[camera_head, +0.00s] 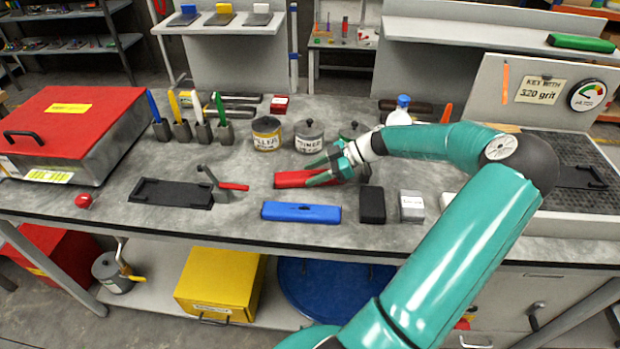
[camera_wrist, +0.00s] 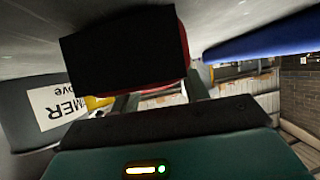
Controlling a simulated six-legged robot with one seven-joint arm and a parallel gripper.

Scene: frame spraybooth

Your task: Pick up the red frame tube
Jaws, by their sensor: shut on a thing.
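The red frame tube (camera_head: 290,179) lies level in the middle of the workbench, behind the blue tube (camera_head: 300,212). My gripper (camera_head: 317,171) reaches in from the right and is shut on the red tube, with teal fingers on either side of it. Part of the tube is hidden under the fingers. I cannot tell whether it touches the bench or hangs just above it. In the wrist view, a dark block shape with a red edge (camera_wrist: 187,62) fills the space by the fingers, and the blue tube (camera_wrist: 265,36) shows at the upper right.
Paint cans, including a grey one (camera_head: 309,137), stand close behind. A black clamp base (camera_head: 172,192) with a red-handled lever is to the left. A black block (camera_head: 372,205) and a grey block (camera_head: 411,206) sit at front right. A red-lidded box (camera_head: 70,112) is far left.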

